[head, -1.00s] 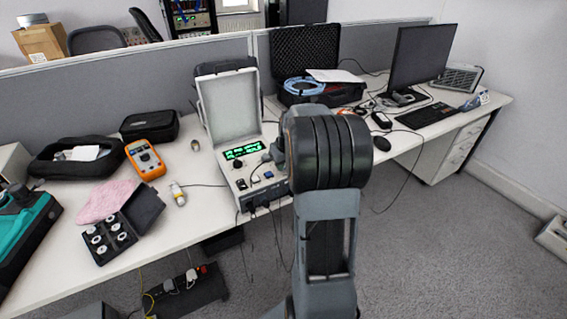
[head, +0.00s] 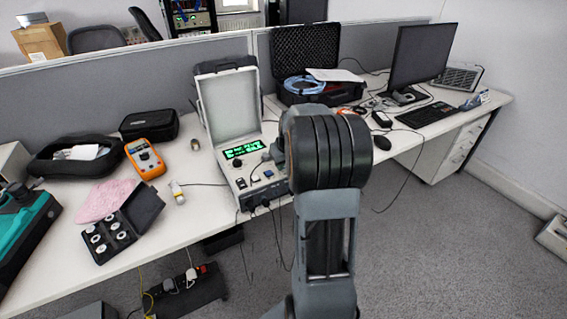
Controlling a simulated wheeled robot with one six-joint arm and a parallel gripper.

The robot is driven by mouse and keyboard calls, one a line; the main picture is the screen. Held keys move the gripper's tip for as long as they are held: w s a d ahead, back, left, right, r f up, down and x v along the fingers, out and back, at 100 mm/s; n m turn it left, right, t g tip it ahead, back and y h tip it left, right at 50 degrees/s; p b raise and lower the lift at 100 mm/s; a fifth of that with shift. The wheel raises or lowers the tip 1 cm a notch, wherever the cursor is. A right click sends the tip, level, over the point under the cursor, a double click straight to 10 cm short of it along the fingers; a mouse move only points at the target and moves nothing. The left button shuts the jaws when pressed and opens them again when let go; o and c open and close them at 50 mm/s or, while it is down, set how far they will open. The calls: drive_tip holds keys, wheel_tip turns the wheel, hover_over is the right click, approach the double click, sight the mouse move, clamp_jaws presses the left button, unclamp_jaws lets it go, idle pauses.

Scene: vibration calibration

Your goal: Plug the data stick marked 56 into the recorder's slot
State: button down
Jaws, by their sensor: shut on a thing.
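The recorder (head: 233,115) stands on the table in the head view, a light grey box with its lid raised. Its sloping panel has a lit green display (head: 244,149), a blue part (head: 268,174) and dark knobs and sockets. My arm stands in front of its right side and hides part of the panel. A small grey piece at the end of my arm shows just left of the big dark joint, over the panel. My jaws and anything in them are hidden. I cannot make out the slot, or a data stick marked 56.
Left of the recorder are an orange multimeter (head: 145,159), a small pale cylinder (head: 177,192), a pink cloth (head: 104,201) and an open black case (head: 113,240) with several round pieces. Black cables hang from the recorder's front. A monitor (head: 421,54) stands at the right.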

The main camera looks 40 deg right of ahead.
drive_tip(key=shift+f, duration=0.15)
idle(0.7)
drive_tip(key=c, duration=0.9)
unclamp_jaws()
drive_tip(key=shift+r, duration=0.2)
drive_tip(key=shift+p+v, duration=1.5)
drive_tip(key=shift+v, duration=0.85)
drive_tip(key=p+v, duration=0.1)
drive_tip(key=v, duration=1.2)
drive_tip(key=shift+s+r, duration=0.15)
drive_tip(key=shift+r, duration=0.25)
